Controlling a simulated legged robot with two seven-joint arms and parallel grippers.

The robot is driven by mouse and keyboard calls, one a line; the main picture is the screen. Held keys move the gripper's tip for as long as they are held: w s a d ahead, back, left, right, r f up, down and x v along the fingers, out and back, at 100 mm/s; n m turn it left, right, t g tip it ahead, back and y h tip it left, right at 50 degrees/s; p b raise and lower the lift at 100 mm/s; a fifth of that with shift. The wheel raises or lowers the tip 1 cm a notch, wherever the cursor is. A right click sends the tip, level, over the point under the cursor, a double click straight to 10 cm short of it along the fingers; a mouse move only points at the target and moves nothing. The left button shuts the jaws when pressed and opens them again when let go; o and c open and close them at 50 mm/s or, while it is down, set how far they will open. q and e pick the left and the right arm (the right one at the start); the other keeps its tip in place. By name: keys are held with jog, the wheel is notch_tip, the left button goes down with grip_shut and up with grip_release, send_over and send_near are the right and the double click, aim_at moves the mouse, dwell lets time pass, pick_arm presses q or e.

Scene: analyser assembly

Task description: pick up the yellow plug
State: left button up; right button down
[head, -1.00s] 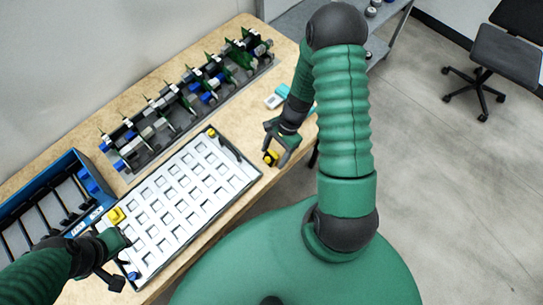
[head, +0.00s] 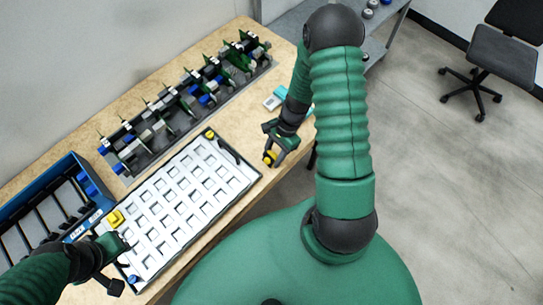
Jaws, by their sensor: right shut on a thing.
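A yellow plug (head: 269,158) is between the fingers of my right gripper (head: 272,157), near the table's front edge, to the right of the white tray. The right gripper is shut on it. The fingers hide part of the plug, and I cannot tell whether it touches the table. My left gripper (head: 120,262) is at the tray's lower left corner; I cannot make out its fingers well enough to tell its opening.
The white tray (head: 165,222) has rows of square pockets, with a yellow block (head: 115,218) at its left corner. A grey rack (head: 180,130) of green, blue and grey parts stands behind it. A blue bin (head: 70,167) is at left. A teal and white item (head: 273,102) lies beyond my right gripper.

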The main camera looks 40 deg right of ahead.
aim_at(270, 159)
jog(key=shift+r, duration=0.65)
jog(key=shift+s+a+r, duration=0.1)
jog(key=shift+s+r, duration=0.05)
jog(key=shift+r, duration=0.4)
jog(key=shift+s+a+r, duration=0.1)
jog(key=shift+r, duration=0.4)
jog(key=s+a+r+p, duration=0.1)
jog(key=s+a+p, duration=0.7)
jog(key=s+a, duration=0.2)
jog(key=shift+s+r, duration=0.25)
jog(key=shift+s, duration=0.65)
jog(key=shift+d+r+p, duration=0.1)
jog(key=shift+r+p, duration=0.75)
jog(key=shift+r, duration=0.05)
